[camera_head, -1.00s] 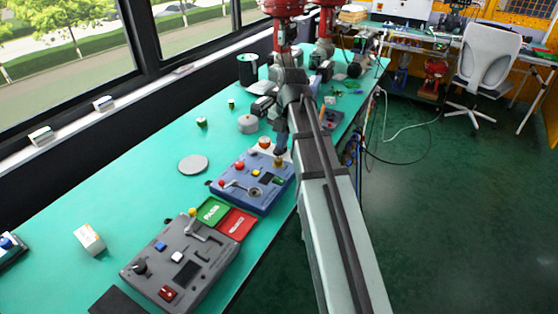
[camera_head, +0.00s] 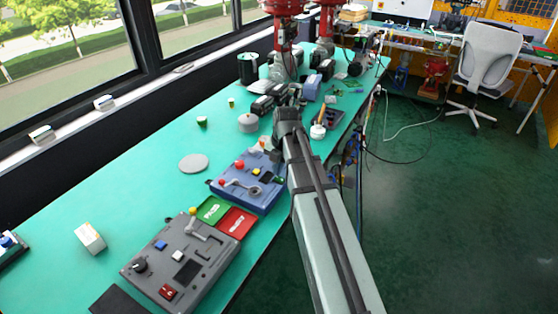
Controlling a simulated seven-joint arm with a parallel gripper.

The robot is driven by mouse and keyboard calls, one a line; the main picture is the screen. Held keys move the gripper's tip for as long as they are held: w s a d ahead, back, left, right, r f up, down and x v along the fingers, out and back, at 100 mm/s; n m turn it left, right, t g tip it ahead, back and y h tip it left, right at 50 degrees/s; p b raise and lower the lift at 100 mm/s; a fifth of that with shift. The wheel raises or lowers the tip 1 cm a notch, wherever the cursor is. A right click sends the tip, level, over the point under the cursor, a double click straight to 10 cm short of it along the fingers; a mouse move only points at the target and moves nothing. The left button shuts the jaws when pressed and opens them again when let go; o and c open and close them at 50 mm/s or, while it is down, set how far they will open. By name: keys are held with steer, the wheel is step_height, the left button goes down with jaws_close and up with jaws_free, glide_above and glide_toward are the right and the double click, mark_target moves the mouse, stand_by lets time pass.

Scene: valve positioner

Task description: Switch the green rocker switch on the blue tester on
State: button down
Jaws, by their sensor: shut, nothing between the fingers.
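The blue tester (camera_head: 240,188) lies on the green bench left of my arm, with a red button, a grey lever and a small yellow part on its top. The green rocker switch (camera_head: 279,180) is a small green patch near the tester's right edge, close to my arm; its position is too small to read. My gripper (camera_head: 276,156) is shut and empty at the tester's far right corner. It is small and dark, and partly covered by my arm, so I cannot tell whether it touches the tester.
A grey tester (camera_head: 185,262) stands nearer on the bench, with green (camera_head: 212,210) and red (camera_head: 236,222) trays between the testers. A grey disc (camera_head: 193,164) and a small white box (camera_head: 90,238) lie to the left. Bench between them is clear.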

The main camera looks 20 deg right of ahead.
steer(key=shift+a+f, duration=0.1)
steer(key=shift+f, duration=0.65)
steer(key=shift+w, duration=0.1)
steer(key=shift+f, duration=0.25)
steer(key=shift+s+d+r, duration=0.2)
steer(key=shift+s+d, duration=0.35)
steer(key=shift+r, duration=0.1)
step_height(320, 180, up, 14)
steer(key=s+d, duration=0.1)
steer(key=shift+s+d, duration=0.15)
stand_by(0.6)
